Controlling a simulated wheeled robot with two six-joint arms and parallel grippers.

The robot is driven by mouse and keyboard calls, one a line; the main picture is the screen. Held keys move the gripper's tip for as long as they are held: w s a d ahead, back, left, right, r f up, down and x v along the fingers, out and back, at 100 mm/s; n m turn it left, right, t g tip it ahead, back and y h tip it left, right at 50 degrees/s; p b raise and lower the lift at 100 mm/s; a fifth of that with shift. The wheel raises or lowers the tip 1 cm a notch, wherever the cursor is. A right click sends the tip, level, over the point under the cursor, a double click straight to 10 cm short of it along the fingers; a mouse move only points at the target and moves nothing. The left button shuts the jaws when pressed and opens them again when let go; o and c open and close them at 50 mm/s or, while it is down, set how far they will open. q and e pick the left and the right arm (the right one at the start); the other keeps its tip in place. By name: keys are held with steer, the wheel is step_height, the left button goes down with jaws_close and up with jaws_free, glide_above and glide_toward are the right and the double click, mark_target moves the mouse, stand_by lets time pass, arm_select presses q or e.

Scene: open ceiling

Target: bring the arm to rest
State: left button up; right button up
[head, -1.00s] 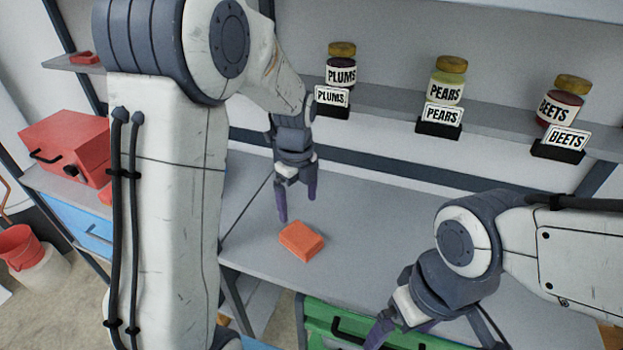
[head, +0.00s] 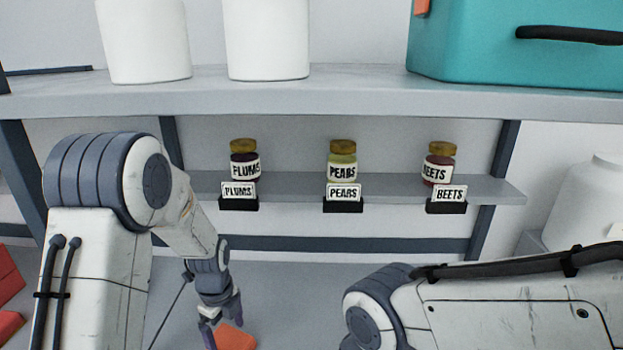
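My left arm comes in from the left, and its gripper (head: 223,322) points down over the work surface. Its purple fingers are apart with nothing visible between them. An orange block (head: 236,338) lies just beside and below the fingertips in the picture, partly cut off by the bottom edge. I cannot tell if they touch, but the block looks to be lying on the surface. My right arm (head: 500,305) crosses the lower right. Its gripper is below the picture's edge.
Jars of plums (head: 245,163), pears (head: 342,165) and beets (head: 438,166) stand on a narrow shelf (head: 290,187) behind their matching label stands. The upper shelf (head: 330,100) holds white canisters (head: 267,38) and a teal case (head: 520,60). A white jug (head: 585,205) stands at right.

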arm_select(q)
steer(key=shift+r, duration=0.6)
steer(key=shift+f, duration=0.1)
